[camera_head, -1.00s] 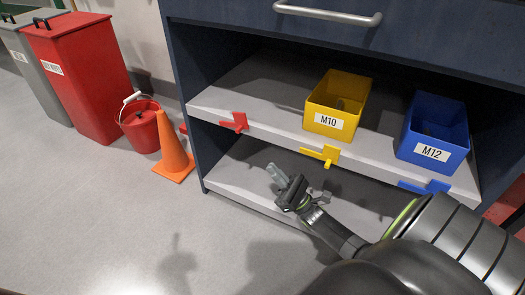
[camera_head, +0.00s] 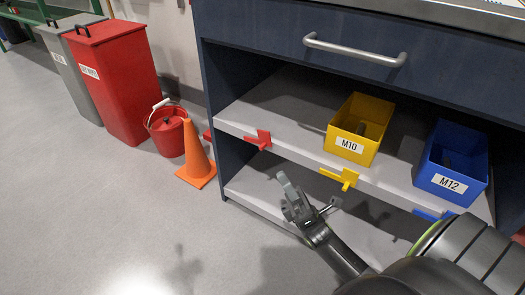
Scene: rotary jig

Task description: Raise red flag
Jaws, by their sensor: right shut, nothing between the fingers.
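The red flag (camera_head: 260,139) is a small red piece on the front edge of the shelf, near its left end. It lies left of the yellow flag (camera_head: 346,178) and the blue flag (camera_head: 428,214) on the same edge. My right gripper (camera_head: 287,187) is shut and empty. In the picture it shows below and a little right of the red flag, apart from it, in front of the lower shelf. My left gripper is not in view.
A yellow bin marked M10 (camera_head: 352,149) and a blue bin marked M12 (camera_head: 450,182) stand on the shelf. A drawer handle (camera_head: 354,50) juts out above. An orange cone (camera_head: 195,158), red bucket (camera_head: 168,137) and red bin (camera_head: 121,85) stand left. The floor in front is clear.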

